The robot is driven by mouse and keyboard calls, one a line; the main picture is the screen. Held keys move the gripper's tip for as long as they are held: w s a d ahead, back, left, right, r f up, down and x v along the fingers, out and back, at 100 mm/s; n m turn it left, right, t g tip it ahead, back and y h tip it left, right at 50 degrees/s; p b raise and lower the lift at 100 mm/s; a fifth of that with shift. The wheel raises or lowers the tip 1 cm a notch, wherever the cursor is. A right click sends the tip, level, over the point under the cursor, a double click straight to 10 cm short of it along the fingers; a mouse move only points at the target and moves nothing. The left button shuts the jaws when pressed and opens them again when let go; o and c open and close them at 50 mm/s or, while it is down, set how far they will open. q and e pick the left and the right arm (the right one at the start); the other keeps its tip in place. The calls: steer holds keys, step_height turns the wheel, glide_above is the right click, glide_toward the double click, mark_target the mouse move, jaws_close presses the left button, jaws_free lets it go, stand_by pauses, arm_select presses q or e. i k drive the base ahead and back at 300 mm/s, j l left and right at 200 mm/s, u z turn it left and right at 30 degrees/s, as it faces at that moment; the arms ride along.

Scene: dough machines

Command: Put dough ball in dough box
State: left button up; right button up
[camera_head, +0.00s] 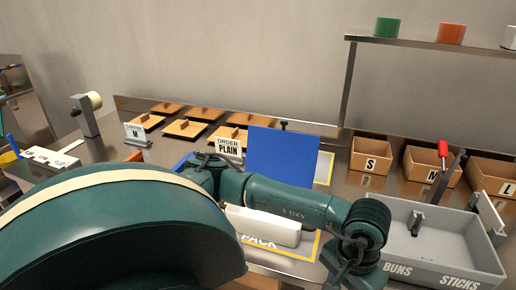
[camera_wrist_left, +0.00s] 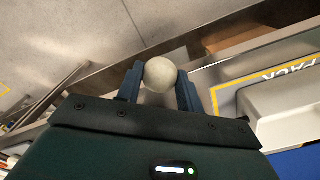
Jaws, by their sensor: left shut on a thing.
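A pale round dough ball (camera_wrist_left: 160,74) sits between the two blue fingers of my left gripper (camera_wrist_left: 158,82) in the left wrist view. The gripper is shut on it. In the head view my green left arm crosses the front of the counter and bends down at the lower right; its gripper and the ball do not show there. A grey bin (camera_head: 405,266) marked BUNS and STICKS stands at the right, beside the arm's bend. No box is labelled as a dough box. My right gripper is in neither view.
A white block (camera_head: 268,228) lies on the yellow-edged PACK mat (camera_head: 308,247), behind my arm. A blue panel (camera_head: 282,151) stands behind it. Cardboard boxes S (camera_head: 371,154), M (camera_head: 429,167) and L (camera_head: 492,178) line the back right. Several wooden boards (camera_head: 185,129) lie at the back left.

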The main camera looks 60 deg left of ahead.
mark_target(256, 215)
steer(key=k+j+z, duration=0.15)
steer(key=k+j, duration=0.15)
steer(key=j, duration=0.25)
steer(key=k+j+z, duration=0.1)
steer(key=k+j, duration=0.2)
steer(key=j, duration=0.2)
steer(key=k+j+z, duration=0.15)
steer(key=k+j, duration=0.2)
steer(key=j, duration=0.15)
steer(key=i+j, duration=0.2)
steer(key=i, duration=0.2)
